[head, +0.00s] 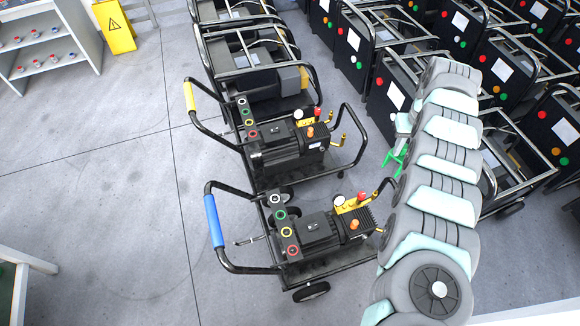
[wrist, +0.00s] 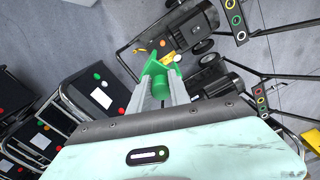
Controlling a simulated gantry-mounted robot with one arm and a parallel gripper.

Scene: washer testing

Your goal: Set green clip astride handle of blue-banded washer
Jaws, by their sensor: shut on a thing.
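The green clip (wrist: 160,84) is between the fingers of my gripper (wrist: 160,90) in the wrist view; the gripper is shut on it. In the head view the green clip (head: 397,157) shows beside my arm, right of the washers, and the fingers are mostly hidden there. The blue-banded washer (head: 318,231) stands at the front. Its black handle (head: 231,265) faces left and carries a blue band (head: 213,221). The held clip is apart from this handle, on the other side of the washer.
A similar washer (head: 286,140) with a yellow band (head: 189,96) stands behind. Black-panelled machines (head: 392,95) with metal frames crowd the right. A shelf (head: 50,48) and a yellow floor sign (head: 114,26) are at the far left. The floor left of the handles is clear.

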